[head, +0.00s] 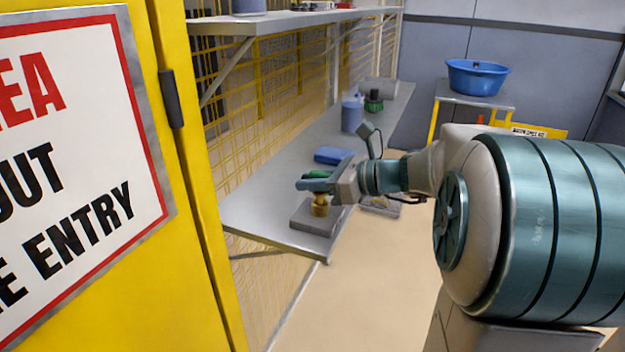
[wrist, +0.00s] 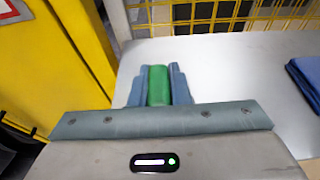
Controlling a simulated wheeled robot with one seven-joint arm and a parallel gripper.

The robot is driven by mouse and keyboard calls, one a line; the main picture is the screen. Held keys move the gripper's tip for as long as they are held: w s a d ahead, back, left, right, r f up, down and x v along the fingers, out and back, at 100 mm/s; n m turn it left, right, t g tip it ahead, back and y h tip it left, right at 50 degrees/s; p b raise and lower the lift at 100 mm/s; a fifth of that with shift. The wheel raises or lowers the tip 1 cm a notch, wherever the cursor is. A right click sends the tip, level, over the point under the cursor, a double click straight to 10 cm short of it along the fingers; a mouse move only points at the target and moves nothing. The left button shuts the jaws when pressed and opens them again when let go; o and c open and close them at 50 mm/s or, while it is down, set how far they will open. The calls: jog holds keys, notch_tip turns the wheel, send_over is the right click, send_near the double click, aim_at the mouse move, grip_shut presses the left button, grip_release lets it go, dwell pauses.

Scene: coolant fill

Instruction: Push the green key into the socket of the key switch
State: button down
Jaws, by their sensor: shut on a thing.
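The green key (head: 318,174) is between the blue-grey fingers of my gripper (head: 312,181), which is shut on it. In the wrist view the green key (wrist: 158,85) lies between both fingertips (wrist: 157,88), with a finger touching each side. In the head view a grey block with a brass-coloured cylinder (head: 320,207) stands at the near end of the shelf, and it looks like the key switch. My gripper is just above and around the top of the cylinder. The socket is hidden, so I cannot tell whether the key touches it.
A grey shelf (head: 262,197) runs along yellow mesh. A blue folded cloth (head: 333,155), a blue-grey container (head: 352,117) and a green-topped item (head: 373,102) are farther back. A yellow cabinet (head: 190,200) stands close at left. A blue basin (head: 478,78) sits on a stand.

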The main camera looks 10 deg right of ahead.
jog(key=shift+f+b, duration=0.65)
jog(key=shift+f, duration=0.45)
jog(key=c, duration=1.3)
grip_release()
jog(key=shift+d+r, duration=0.1)
jog(key=v, duration=1.3)
jog(key=shift+s+d+r, duration=0.15)
jog(key=shift+s+d, duration=0.1)
jog(key=shift+d, duration=0.05)
jog(key=shift+a+p, duration=0.15)
jog(key=shift+p, duration=0.15)
jog(key=s+a+f+n+g+h+p, duration=0.3)
jog(key=s+n+h, duration=0.3)
jog(key=n, duration=0.6)
jog(key=s+a+f+n+g+h+p, duration=0.2)
jog(key=s+a+f+n+h, duration=0.3)
jog(key=n, duration=0.8)
jog(key=s+a+f+p, duration=0.1)
jog(key=s, duration=0.1)
jog(key=shift+s+f+g+h, duration=0.25)
jog(key=shift+s+g+h, duration=0.15)
